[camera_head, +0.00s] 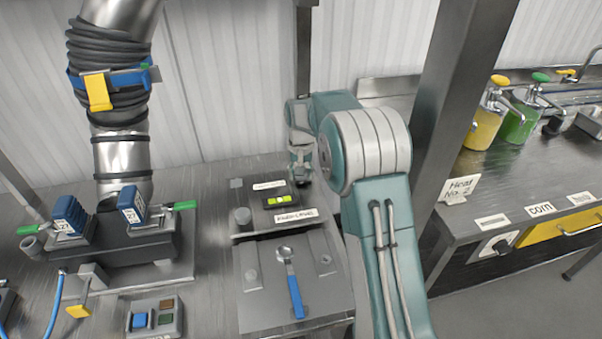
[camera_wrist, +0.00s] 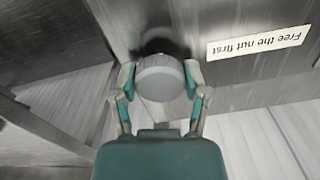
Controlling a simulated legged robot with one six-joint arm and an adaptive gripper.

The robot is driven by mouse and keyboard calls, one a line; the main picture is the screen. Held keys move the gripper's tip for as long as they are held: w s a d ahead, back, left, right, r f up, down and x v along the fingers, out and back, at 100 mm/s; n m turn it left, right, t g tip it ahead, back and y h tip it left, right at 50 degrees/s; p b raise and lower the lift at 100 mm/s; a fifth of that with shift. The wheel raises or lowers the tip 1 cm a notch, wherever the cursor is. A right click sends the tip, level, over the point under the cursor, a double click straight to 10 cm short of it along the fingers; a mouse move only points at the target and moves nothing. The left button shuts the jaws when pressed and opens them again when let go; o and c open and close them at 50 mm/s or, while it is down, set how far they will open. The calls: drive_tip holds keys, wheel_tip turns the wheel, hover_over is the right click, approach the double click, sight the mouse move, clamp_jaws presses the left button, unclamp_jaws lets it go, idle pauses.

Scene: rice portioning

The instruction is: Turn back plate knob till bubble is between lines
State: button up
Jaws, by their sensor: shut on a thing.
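In the wrist view my gripper (camera_wrist: 160,85) is shut on a round light-grey knob (camera_wrist: 160,75), one finger on each side. In the head view my gripper (camera_head: 301,172) is at the back right corner of the back plate (camera_head: 240,198), and its hold is partly hidden by my arm. A spirit level (camera_head: 280,200) with a bright yellow-green vial sits on the back plate. Dark marks divide the vial, but the bubble is too small to place between the lines.
A dark clamp fixture (camera_head: 130,250) stands left, below a metal duct (camera_head: 122,150). A dark post (camera_head: 455,110) rises right of my arm. A "Free the nut first" label (camera_wrist: 258,42) shows in the wrist view.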

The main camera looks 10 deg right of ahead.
drive_tip(key=shift+s+f, duration=0.15)
drive_tip(key=shift+f, duration=0.05)
drive_tip(key=o, duration=1.1)
drive_tip(key=shift+o, duration=0.2)
drive_tip(key=shift+r, duration=0.1)
drive_tip(key=shift+r, duration=0.15)
drive_tip(key=shift+r, duration=0.35)
wheel_tip(320, 180, up, 11)
drive_tip(key=shift+a, duration=0.1)
